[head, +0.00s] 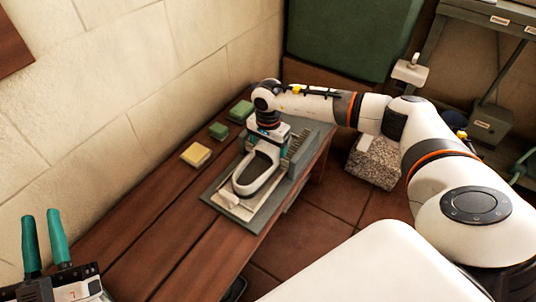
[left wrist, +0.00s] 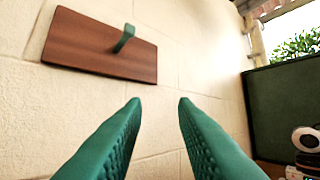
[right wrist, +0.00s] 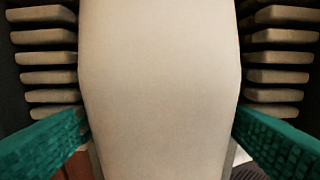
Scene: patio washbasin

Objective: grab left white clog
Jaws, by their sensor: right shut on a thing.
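One white clog (head: 257,173) with a dark opening lies in a grey tray (head: 232,207) on the wooden bench. My right gripper (head: 271,140) reaches down over its far end and is shut on it. In the right wrist view, a smooth pale surface of the clog (right wrist: 160,80) fills the space between the teal fingers (right wrist: 160,140). A second clog is not visible. My left gripper (head: 45,242) is at the lower left of the head view, open and empty. In the left wrist view its fingers (left wrist: 160,105) are apart and face the wall.
A yellow sponge (head: 195,154) and green blocks (head: 218,130) (head: 241,111) lie on the bench (head: 150,225) beside the tray. Grey slats (head: 299,140) stand at the tray's far side. A wooden board (left wrist: 90,45) with a green hook hangs on the wall. The bench's near-left part is clear.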

